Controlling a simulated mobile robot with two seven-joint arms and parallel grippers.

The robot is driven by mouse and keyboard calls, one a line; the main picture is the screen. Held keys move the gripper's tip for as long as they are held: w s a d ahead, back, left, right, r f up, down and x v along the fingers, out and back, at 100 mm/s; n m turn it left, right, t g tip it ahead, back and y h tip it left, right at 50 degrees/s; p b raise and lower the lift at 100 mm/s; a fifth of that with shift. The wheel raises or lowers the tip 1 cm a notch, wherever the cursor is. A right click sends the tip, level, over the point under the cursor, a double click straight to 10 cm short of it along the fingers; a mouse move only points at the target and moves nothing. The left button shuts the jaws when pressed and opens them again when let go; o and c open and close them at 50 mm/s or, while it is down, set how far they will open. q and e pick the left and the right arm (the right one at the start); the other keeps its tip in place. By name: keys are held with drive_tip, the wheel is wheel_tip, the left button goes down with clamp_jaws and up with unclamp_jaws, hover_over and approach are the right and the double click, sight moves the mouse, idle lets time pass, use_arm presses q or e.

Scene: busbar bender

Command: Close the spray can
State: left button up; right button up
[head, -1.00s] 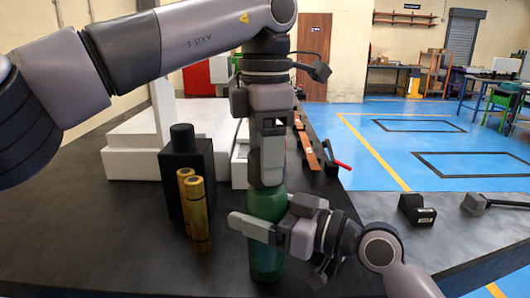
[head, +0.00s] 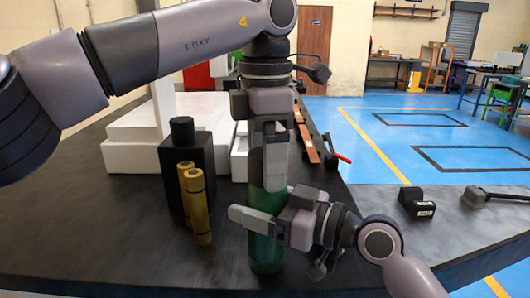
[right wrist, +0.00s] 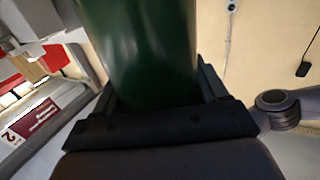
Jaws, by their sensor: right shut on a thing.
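A green spray can (head: 266,253) stands upright on the dark table in the head view. Its green body also fills the middle of the right wrist view (right wrist: 145,45), between the jaws. My right gripper (head: 262,222) reaches in from the right and is shut on the can's body. My left gripper (head: 268,180) points straight down over the can's top, its fingers just above the right gripper. The left fingers hide the can's top and any cap, so whether they grip it cannot be told.
Two gold cylinders (head: 194,205) and a black box-shaped bottle (head: 185,160) stand left of the can. A white block structure (head: 130,150) is behind them. A machine with a red handle (head: 341,157) is behind right. A small black device (head: 416,202) lies on the right table.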

use_arm(q)
drive_tip(key=shift+r, duration=0.1)
drive_tip(key=shift+r, duration=3.6)
use_arm(e)
drive_tip(key=o, duration=1.5)
drive_tip(key=shift+o, duration=0.2)
use_arm(q)
drive_tip(key=shift+f+b, duration=0.85)
drive_tip(key=shift+b, duration=0.05)
use_arm(e)
drive_tip(key=v, duration=0.7)
